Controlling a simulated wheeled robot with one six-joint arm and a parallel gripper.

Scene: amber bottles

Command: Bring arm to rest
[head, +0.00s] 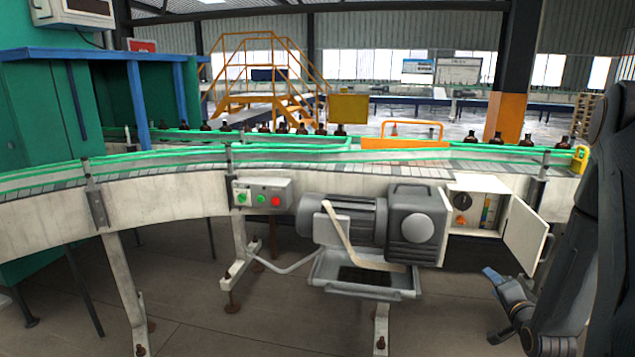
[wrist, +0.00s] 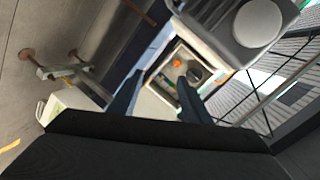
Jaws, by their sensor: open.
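My gripper (head: 494,277) is low at the right of the head view, at the end of my dark arm, in front of the conveyor and below the open control cabinet (head: 478,207). In the wrist view, the two blue fingers of my gripper (wrist: 158,98) stand apart with nothing between them. The cabinet (wrist: 152,102) shows beyond the fingers, tilted in the picture, with an orange knob and a dark knob inside. My gripper appears apart from it.
The cabinet door (head: 524,236) hangs open toward my arm. A grey motor (head: 345,218) sits left of the cabinet above a tray (head: 365,290). A button box (head: 262,194) is further left. Several amber bottles (head: 340,130) stand along the conveyor (head: 160,205). The floor in front is clear.

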